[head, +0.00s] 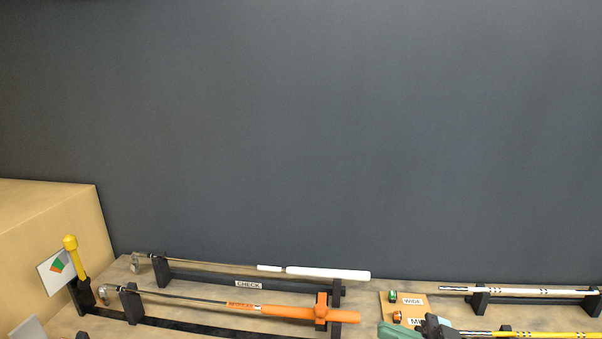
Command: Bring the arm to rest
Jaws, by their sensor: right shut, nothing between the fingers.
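My right gripper (434,325) shows at the bottom edge, right of centre. It is shut and empty, and the lower part of it is cut off by the frame. It is close to the near label on the small wooden board and to the left end of a yellow shaft. My left gripper is not in view.
A white-gripped club (328,272) and an orange-gripped club (270,311) lie on black stands at left. A white shaft (520,291) and a yellow shaft (540,334) are at right. The small board (420,301) reads WIDE. A yellow-topped post (74,258) stands left.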

